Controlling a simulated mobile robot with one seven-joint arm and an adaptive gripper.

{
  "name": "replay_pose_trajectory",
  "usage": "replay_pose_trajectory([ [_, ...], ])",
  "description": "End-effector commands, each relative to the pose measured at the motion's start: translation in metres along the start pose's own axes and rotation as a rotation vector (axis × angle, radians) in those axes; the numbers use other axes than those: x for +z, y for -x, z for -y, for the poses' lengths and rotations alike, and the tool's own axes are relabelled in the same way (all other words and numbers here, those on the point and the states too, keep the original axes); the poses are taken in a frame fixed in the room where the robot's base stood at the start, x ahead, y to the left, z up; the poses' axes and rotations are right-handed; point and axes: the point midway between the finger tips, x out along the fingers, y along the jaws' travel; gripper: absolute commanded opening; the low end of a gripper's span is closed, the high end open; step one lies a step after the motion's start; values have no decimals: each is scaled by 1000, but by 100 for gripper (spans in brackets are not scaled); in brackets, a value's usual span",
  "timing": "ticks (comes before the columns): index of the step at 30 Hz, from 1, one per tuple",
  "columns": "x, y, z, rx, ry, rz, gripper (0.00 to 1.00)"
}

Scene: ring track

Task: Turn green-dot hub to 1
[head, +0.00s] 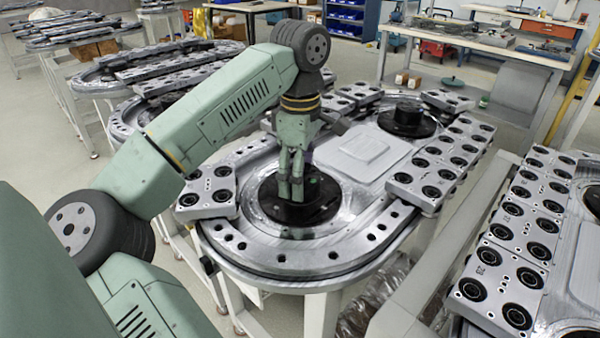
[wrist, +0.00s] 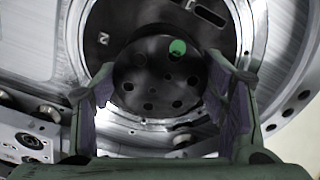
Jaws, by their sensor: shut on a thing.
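The green-dot hub (wrist: 150,72) is a dark round disc with a ring of holes, and it fills the middle of the wrist view. Its green dot (wrist: 178,47) is at the upper right of the face. A pale mark like a 2 or an N (wrist: 103,39) is on the dark plate around the hub, at upper left. My gripper (wrist: 160,86) has one finger on each side of the hub and is shut on it. In the head view my gripper (head: 291,176) points down at the hub on its black base (head: 311,211), and its fingers partly hide the hub.
The hub sits at the near end of a metal ring track (head: 330,259). Grey carriage blocks (head: 208,191) stand close at left, more (head: 443,160) at right. A second black hub (head: 407,119) is at the far end. Another track (head: 565,270) is at right.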

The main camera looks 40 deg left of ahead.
Motion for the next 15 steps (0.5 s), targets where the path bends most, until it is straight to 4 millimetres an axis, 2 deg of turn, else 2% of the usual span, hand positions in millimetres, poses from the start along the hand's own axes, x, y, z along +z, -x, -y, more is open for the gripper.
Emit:
replay_pose_trajectory([
  [15,0,0,0,1,-31,0,38],
])
